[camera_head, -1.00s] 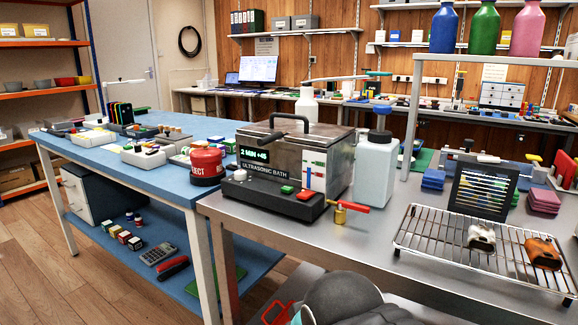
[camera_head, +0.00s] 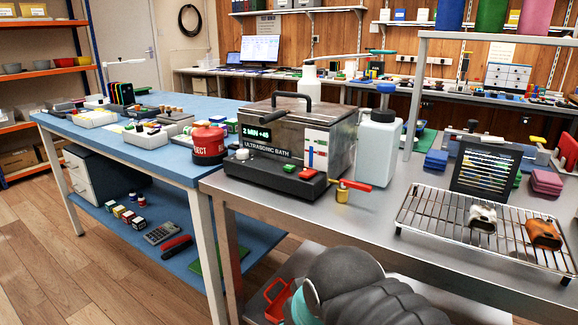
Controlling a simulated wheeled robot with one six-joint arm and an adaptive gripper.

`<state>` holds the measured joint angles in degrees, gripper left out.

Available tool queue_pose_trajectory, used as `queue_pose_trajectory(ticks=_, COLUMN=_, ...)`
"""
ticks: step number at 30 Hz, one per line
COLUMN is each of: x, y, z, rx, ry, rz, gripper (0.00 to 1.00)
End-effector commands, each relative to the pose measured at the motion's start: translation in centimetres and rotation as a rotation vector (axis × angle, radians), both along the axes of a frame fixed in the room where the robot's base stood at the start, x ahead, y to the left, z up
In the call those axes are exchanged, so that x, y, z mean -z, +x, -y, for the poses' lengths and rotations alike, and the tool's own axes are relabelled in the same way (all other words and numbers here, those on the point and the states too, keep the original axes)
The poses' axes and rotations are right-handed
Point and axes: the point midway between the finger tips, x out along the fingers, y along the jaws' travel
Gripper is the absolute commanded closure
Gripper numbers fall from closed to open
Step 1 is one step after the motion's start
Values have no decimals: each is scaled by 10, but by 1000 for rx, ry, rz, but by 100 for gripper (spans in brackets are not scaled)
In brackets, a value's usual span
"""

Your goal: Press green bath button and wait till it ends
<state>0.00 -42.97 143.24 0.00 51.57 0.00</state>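The ultrasonic bath (camera_head: 290,125) is a grey metal box with a closed-looking lid and black handle, standing at the left end of the steel bench. Its dark front panel carries a display (camera_head: 262,134) with lit green text that seems to read "2 MIN +45". On the front ledge are a green button (camera_head: 287,165), a red button (camera_head: 307,172) to its right, and a pale knob (camera_head: 242,154) to its left. Nothing touches the green button. My arm's dark grey links show low in the picture, below the bath. My gripper is out of view.
A brass valve with a red lever (camera_head: 352,186) sticks out at the bath's right front corner. A white bottle (camera_head: 377,148) stands right of the bath, and a wire rack (camera_head: 480,237) lies further right. A red can (camera_head: 208,144) stands on the blue table at left.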

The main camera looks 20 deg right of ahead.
Motion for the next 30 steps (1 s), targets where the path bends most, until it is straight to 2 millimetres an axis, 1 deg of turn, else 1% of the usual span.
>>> queue_pose_trajectory(ticks=1, x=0, y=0, z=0, rx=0, ry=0, rz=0, gripper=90)
queue_pose_trajectory(ticks=2, x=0, y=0, z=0, rx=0, ry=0, rz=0, gripper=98)
queue_pose_trajectory(ticks=3, x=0, y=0, z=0, rx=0, ry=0, rz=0, gripper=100)
queue_pose_trajectory(ticks=30, x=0, y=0, z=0, rx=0, ry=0, rz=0, gripper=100)
